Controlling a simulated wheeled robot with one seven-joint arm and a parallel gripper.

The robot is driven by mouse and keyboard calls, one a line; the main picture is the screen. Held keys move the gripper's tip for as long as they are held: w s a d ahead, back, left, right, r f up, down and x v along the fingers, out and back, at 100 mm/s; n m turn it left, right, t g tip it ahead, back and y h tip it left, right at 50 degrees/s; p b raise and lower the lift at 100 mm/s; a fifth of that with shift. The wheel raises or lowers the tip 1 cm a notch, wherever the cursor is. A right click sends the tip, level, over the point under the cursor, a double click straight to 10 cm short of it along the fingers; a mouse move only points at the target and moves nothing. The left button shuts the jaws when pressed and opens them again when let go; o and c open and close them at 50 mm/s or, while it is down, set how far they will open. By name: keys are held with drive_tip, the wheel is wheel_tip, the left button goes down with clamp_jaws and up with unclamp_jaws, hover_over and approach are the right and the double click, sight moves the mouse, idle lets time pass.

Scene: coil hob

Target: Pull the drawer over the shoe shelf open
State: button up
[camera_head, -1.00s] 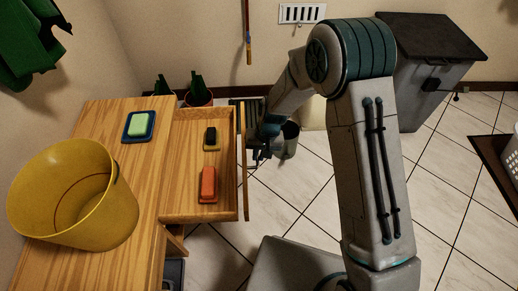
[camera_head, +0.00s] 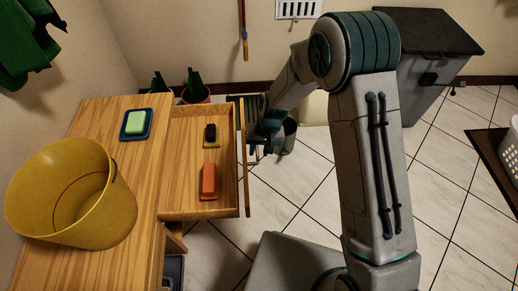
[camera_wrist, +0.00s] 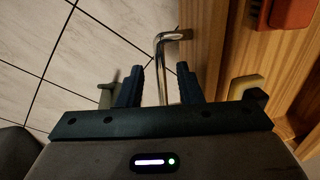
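The wooden drawer (camera_head: 225,203) stands open to the right of the wooden cabinet (camera_head: 145,180) in the head view. Its front panel is upright, and its metal bar handle (camera_wrist: 162,75) shows in the wrist view. My gripper (camera_head: 258,150) is just outside the front panel, partly hidden by my wrist. In the wrist view my gripper's two fingers (camera_wrist: 160,84) are apart, with the handle bar between them and a gap visible on each side. The drawer holds an orange brush (camera_head: 209,182) and a dark brush (camera_head: 211,134). The shoe shelf (camera_head: 174,270) is barely visible below.
A yellow bucket (camera_head: 75,205) and a green soap on a blue dish (camera_head: 135,123) are on the cabinet top. Potted plants (camera_head: 195,90) stand behind it. A grey bin (camera_head: 425,80) is at the back right. Tiled floor (camera_head: 300,190) is clear right of the drawer.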

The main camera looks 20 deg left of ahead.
wheel_tip(320, 180, up, 13)
drive_tip(key=w+d+p, duration=0.1)
drive_tip(key=d+p, duration=0.1)
drive_tip(key=p, duration=0.2)
drive_tip(key=shift+d, duration=0.25)
drive_tip(key=shift+r, duration=0.1)
drive_tip(key=s+d+r+m+t+p, duration=0.1)
drive_tip(key=d+r+p, duration=0.45)
drive_tip(key=r, duration=0.45)
drive_tip(key=s+d+r+p, duration=0.1)
drive_tip(key=d+r+p, duration=0.45)
drive_tip(key=r, duration=0.35)
drive_tip(key=s+d+r+m+t+p, duration=0.1)
drive_tip(key=d+r+p, duration=0.45)
drive_tip(key=r, duration=0.45)
drive_tip(key=s+d+r+m+h+p, duration=0.1)
drive_tip(key=s+d+r+p, duration=0.5)
drive_tip(key=r, duration=0.3)
drive_tip(key=s+d+r+m+t+h+p, duration=0.1)
drive_tip(key=s+d+r+p, duration=0.5)
drive_tip(key=r, duration=0.3)
drive_tip(key=shift+d+r+m+t, duration=0.3)
drive_tip(key=shift+d+r+m, duration=0.1)
drive_tip(key=shift+d, duration=0.1)
drive_tip(key=shift+w+a, duration=0.1)
drive_tip(key=shift+a, duration=0.05)
